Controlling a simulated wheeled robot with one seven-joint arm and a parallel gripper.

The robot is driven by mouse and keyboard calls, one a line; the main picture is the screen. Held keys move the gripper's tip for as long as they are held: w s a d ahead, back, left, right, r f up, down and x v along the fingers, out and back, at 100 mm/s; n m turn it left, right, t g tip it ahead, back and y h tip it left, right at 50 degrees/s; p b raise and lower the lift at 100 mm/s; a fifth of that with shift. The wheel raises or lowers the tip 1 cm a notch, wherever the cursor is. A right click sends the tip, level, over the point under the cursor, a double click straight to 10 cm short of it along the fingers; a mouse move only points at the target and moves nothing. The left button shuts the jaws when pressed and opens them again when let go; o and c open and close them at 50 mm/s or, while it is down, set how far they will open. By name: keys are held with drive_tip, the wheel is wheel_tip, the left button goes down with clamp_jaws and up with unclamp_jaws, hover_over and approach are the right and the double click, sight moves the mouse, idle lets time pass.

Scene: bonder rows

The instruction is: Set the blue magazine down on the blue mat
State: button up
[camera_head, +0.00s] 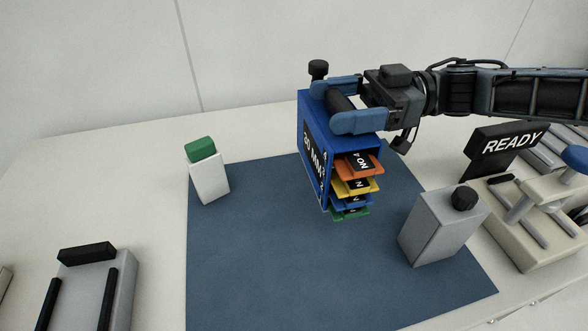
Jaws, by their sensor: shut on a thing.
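The blue magazine (312,150) is an upright box with a "20 MM" label on its side and a black knob on top. Its open front shows several coloured slides in orange, yellow, blue and green. My gripper (345,105) reaches in from the right and is shut on the upper part of the magazine. The magazine is over the far middle part of the blue mat (270,260). I cannot tell whether its bottom touches the mat or hangs just above it.
A white box with a green top (208,175) stands at the mat's far left corner. A grey box with a black knob (442,228) stands on its right side. A machine with a "READY" sign (512,145) is at right, a grey fixture (95,285) at left. The mat's near middle is clear.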

drive_tip(key=s+a+f+p, duration=0.1)
drive_tip(key=s+a+f, duration=0.1)
drive_tip(key=a+f, duration=0.6)
drive_tip(key=shift+f+p, duration=0.3)
drive_tip(key=shift+f, duration=0.3)
drive_tip(key=o, duration=1.7)
drive_tip(key=shift+b+v, duration=0.95)
drive_tip(key=shift+v, duration=2.8)
